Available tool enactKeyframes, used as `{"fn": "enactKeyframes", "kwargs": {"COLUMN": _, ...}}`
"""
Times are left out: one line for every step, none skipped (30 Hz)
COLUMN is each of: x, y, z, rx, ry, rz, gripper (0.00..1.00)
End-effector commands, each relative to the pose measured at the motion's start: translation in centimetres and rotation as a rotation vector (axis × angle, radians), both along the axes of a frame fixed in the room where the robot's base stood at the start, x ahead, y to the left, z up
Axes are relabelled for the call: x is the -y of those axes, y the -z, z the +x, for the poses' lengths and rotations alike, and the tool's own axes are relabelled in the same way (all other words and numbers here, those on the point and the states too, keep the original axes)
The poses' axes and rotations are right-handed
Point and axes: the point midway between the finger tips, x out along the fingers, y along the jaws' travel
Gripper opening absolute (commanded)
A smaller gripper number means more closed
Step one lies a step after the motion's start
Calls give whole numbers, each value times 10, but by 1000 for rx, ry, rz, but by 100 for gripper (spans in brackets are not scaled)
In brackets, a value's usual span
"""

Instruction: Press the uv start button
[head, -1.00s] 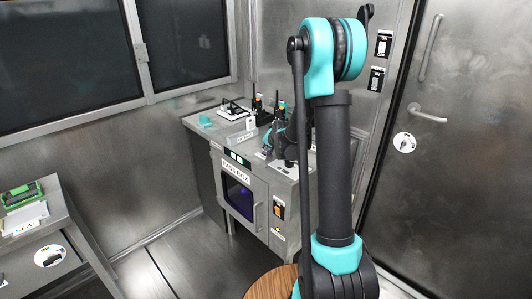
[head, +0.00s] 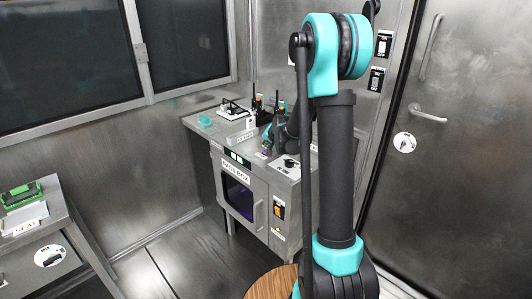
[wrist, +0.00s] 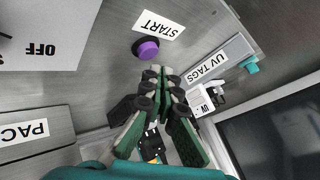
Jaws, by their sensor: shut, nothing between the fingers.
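The purple start button (wrist: 147,49) sits on the grey metal top of the cabinet, beside a white START label (wrist: 160,27) in the wrist view. My gripper (wrist: 160,76) has its green-padded fingers shut together with nothing between them. Its tips appear just below and right of the button in the wrist view, and the button is uncovered. I cannot tell the exact gap. In the head view my gripper (head: 268,136) is over the cabinet top, partly hidden by my own arm.
The PASS BOX cabinet (head: 239,193) has a dark window and an orange switch (head: 278,209). A black knob (head: 289,163) stands on its top at right.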

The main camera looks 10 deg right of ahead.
Motion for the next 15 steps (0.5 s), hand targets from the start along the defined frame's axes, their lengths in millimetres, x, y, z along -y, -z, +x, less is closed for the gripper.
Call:
{"fn": "enactKeyframes", "kwargs": {"x": 0, "y": -3, "z": 0, "rx": 0, "ry": 0, "rz": 0, "gripper": 0}}
{"fn": "enactKeyframes", "kwargs": {"x": 0, "y": -6, "z": -1, "rx": 0, "ry": 0, "rz": 0, "gripper": 0}}
{"fn": "enactKeyframes", "kwargs": {"x": 0, "y": -9, "z": -1, "rx": 0, "ry": 0, "rz": 0, "gripper": 0}}
{"fn": "enactKeyframes", "kwargs": {"x": 0, "y": -12, "z": 0, "rx": 0, "ry": 0, "rz": 0, "gripper": 0}}
{"fn": "enactKeyframes", "kwargs": {"x": 0, "y": -15, "z": 0, "rx": 0, "ry": 0, "rz": 0, "gripper": 0}}
{"fn": "enactKeyframes", "kwargs": {"x": 0, "y": -18, "z": 0, "rx": 0, "ry": 0, "rz": 0, "gripper": 0}}
{"fn": "enactKeyframes", "kwargs": {"x": 0, "y": -21, "z": -1, "rx": 0, "ry": 0, "rz": 0, "gripper": 0}}
{"fn": "enactKeyframes", "kwargs": {"x": 0, "y": -24, "z": -1, "rx": 0, "ry": 0, "rz": 0, "gripper": 0}}
{"fn": "enactKeyframes", "kwargs": {"x": 0, "y": -27, "z": 0, "rx": 0, "ry": 0, "rz": 0, "gripper": 0}}
{"fn": "enactKeyframes", "kwargs": {"x": 0, "y": -30, "z": 0, "rx": 0, "ry": 0, "rz": 0, "gripper": 0}}
{"fn": "enactKeyframes", "kwargs": {"x": 0, "y": -33, "z": 0, "rx": 0, "ry": 0, "rz": 0, "gripper": 0}}
{"fn": "enactKeyframes", "kwargs": {"x": 0, "y": -36, "z": 0, "rx": 0, "ry": 0, "rz": 0, "gripper": 0}}
{"fn": "enactKeyframes", "kwargs": {"x": 0, "y": -39, "z": 0, "rx": 0, "ry": 0, "rz": 0, "gripper": 0}}
{"fn": "enactKeyframes", "kwargs": {"x": 0, "y": -41, "z": 0, "rx": 0, "ry": 0, "rz": 0, "gripper": 0}}
{"fn": "enactKeyframes", "kwargs": {"x": 0, "y": -43, "z": 0, "rx": 0, "ry": 0, "rz": 0, "gripper": 0}}
